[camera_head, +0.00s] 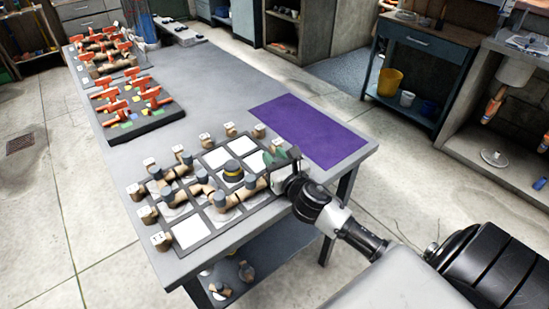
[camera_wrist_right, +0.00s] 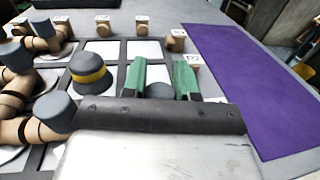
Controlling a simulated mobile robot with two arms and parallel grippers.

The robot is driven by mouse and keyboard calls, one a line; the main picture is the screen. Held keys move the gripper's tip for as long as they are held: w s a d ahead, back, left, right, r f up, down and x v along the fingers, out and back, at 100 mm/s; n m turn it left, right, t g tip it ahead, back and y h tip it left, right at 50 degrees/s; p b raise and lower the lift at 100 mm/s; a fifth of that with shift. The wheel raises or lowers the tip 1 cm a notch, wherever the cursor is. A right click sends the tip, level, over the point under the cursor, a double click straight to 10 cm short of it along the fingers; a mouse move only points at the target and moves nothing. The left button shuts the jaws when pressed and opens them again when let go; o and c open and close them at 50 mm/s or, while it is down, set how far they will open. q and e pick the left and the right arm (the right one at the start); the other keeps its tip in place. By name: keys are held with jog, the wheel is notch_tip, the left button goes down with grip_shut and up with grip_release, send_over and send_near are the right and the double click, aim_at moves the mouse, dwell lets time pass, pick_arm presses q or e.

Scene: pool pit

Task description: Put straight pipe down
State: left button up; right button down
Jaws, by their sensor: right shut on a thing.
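My right gripper (camera_head: 277,160) is over the near right part of a grid board (camera_head: 203,240) with white squares. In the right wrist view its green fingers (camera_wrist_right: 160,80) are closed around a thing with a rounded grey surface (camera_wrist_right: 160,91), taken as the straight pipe. Most of this piece is hidden by the gripper, so I cannot tell whether it touches the board. Tan and grey pipe pieces (camera_head: 203,191) lie joined on the board's left part. A grey cap with a yellow band (camera_head: 232,170) stands left of the gripper. My left gripper is not in view.
Small tan blocks with white labelled tops (camera_head: 161,240) line the board's edges. A purple mat (camera_head: 310,130) lies clear to its right. A dark tray with orange clamp-like pieces (camera_head: 140,118) sits farther back on the grey table (camera_head: 215,85). The table's middle is bare.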

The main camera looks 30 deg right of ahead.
jog(key=c, duration=0.9)
grip_release()
jog(key=shift+o, duration=0.2)
jog(key=s+b, duration=0.1)
jog(key=s, duration=1.1)
jog(key=shift+a+b, duration=0.3)
jog(key=shift+a, duration=0.15)
